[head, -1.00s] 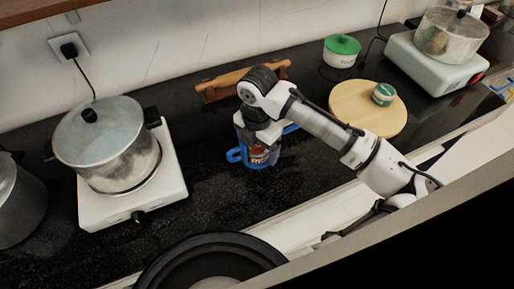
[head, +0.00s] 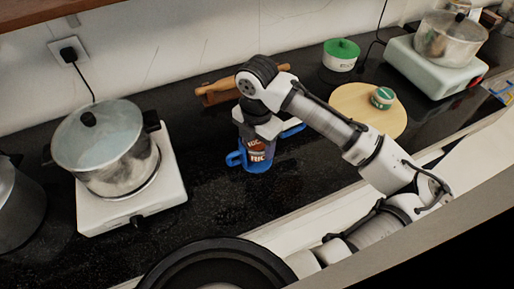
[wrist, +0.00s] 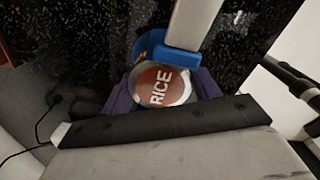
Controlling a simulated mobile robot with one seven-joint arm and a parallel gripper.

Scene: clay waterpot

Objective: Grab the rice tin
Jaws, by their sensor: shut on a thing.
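My gripper (head: 258,132) points down from above and is shut on the tin. Bright blue parts show beside the tin at left (head: 236,158) and right; I cannot tell whether they belong to the tin or the gripper. My gripper hides the tin's top in the head view.
A wooden rolling pin (head: 216,92) on a stand lies behind my gripper. A round board (head: 357,112) with a small green-lidded jar (head: 382,97) is to the right. A pot (head: 105,150) on a white hotplate stands left. A dark pan (head: 215,268) is in front. Counter left of the tin is clear.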

